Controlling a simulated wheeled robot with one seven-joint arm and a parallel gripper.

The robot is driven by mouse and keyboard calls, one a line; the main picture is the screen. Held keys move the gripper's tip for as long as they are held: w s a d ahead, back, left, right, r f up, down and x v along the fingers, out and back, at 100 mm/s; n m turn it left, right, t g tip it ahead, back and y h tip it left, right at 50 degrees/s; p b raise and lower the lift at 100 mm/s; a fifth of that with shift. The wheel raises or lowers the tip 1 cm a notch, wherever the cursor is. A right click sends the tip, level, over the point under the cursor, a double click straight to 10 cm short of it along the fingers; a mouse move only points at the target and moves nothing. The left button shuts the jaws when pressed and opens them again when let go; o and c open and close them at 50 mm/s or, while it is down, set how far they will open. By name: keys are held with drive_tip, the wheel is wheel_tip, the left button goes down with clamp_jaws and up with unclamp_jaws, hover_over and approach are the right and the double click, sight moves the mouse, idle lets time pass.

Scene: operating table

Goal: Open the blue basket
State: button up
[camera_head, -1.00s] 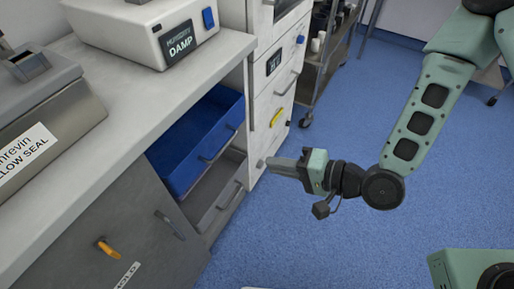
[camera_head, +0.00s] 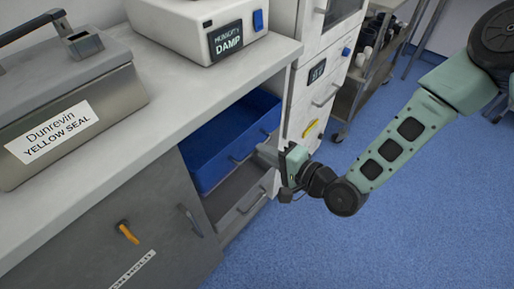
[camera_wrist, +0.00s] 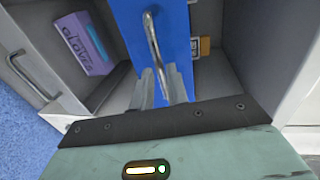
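The blue basket (camera_head: 232,140) sits in the open cabinet bay under the counter, above a grey drawer. Its metal bar handle (camera_wrist: 154,42) is on its front face. My gripper (camera_head: 264,152) is at the basket's front, close to the handle. In the wrist view the fingers (camera_wrist: 162,85) are apart, with the lower end of the handle between them. Contact with the handle cannot be told. The blue front (camera_wrist: 178,40) fills the upper middle of that view.
The grey drawer (camera_head: 252,200) holds a purple box (camera_wrist: 85,42). A white cabinet (camera_head: 316,100) stands close to the right. A grey door (camera_head: 150,215) with an orange latch is on the left. A damp-labelled device and a steel box stand on the counter. Blue floor is clear.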

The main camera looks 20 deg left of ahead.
drive_tip(key=shift+x, duration=1.75)
clamp_jaws()
drive_tip(key=shift+d, duration=0.1)
